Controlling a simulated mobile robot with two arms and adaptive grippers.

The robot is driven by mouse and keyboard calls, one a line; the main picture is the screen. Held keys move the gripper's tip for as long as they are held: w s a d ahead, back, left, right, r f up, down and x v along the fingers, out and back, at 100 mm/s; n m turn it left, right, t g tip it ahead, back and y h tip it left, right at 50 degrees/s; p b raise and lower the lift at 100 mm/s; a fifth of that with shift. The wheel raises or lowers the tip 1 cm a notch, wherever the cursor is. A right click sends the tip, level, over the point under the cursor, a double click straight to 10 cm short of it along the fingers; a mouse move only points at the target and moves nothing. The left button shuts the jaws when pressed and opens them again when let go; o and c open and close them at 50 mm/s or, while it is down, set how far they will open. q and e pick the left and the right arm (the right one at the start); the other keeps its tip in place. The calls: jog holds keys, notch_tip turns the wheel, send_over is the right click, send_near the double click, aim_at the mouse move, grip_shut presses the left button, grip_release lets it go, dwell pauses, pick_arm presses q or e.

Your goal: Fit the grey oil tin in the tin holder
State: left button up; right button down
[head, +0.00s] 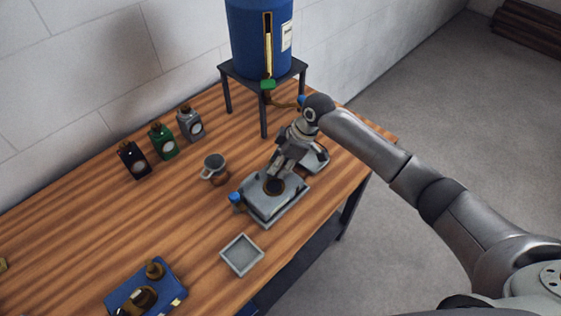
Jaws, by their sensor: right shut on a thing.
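The grey oil tin (189,123) stands upright at the back of the wooden table, at the right end of a row with a green tin (163,141) and a black tin (133,160). My right gripper (275,176) is well to the right of it, pointing down over a grey metal unit (268,212) with a round brown-rimmed opening and a blue knob. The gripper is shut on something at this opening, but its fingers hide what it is. I cannot tell for certain which thing is the tin holder. My left gripper is out of view.
A square grey tray (242,255) and a blue brass-fitted unit (146,290) lie nearer. A blue tank (261,38) on a dark stand (226,68) rises behind. The left-middle tabletop (75,215) is clear.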

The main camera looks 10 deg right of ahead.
dwell(0.3)
jog(key=c, duration=0.9)
grip_release()
jog(key=v, duration=1.2)
jog(key=shift+s+a, duration=0.1)
